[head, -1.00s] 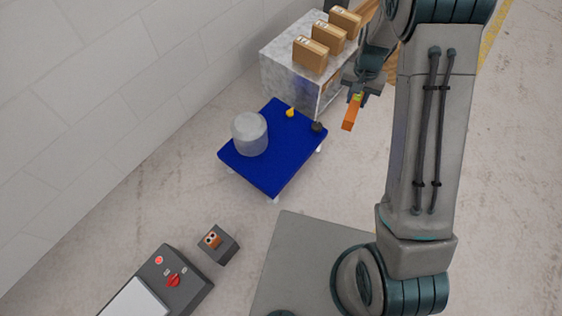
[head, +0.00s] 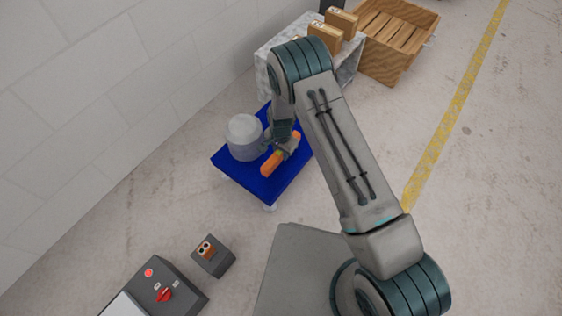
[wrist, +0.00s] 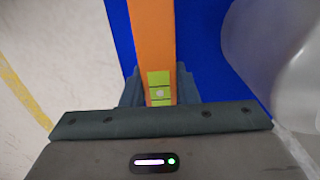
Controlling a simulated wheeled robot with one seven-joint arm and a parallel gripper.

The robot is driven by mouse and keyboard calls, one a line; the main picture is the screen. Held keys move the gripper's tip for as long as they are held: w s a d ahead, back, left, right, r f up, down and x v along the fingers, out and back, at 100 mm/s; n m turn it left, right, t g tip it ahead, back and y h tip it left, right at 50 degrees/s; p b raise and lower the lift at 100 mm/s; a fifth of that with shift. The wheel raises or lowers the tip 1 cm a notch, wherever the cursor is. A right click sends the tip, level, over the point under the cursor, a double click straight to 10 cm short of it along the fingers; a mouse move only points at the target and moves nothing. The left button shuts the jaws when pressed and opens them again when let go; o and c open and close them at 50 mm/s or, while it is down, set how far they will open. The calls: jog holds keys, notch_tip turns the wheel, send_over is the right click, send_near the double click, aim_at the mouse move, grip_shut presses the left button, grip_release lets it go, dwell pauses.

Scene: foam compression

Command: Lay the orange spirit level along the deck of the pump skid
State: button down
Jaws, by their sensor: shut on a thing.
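The orange spirit level (head: 270,164) is in my gripper (head: 284,150), over the blue deck of the pump skid (head: 268,190). It lies beside the grey rounded cylinder (head: 244,139) and runs roughly along the deck's longer side. In the wrist view, my gripper (wrist: 158,90) is shut on the level (wrist: 152,35) near its green vial section (wrist: 160,88). The blue deck (wrist: 203,50) shows on both sides of the level, and the cylinder (wrist: 275,50) is close on the right. I cannot tell whether the level touches the deck.
A grey stand (head: 265,75) with brown boxes (head: 325,38) is behind the skid, and a wooden crate (head: 392,45) is farther right. A dark panel with a red knob (head: 163,292) and a small dark box (head: 212,256) are in front. The floor on the right is clear.

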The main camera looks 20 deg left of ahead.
aim_at(281, 164)
jog(key=shift+f+b, duration=0.8)
jog(key=shift+f, duration=1.7)
jog(key=shift+f, duration=0.2)
jog(key=c, duration=1.1)
grip_release()
jog(key=shift+r, duration=0.15)
notch_tip(281, 164, up, 12)
jog(key=p, duration=0.5)
jog(key=shift+r, duration=0.1)
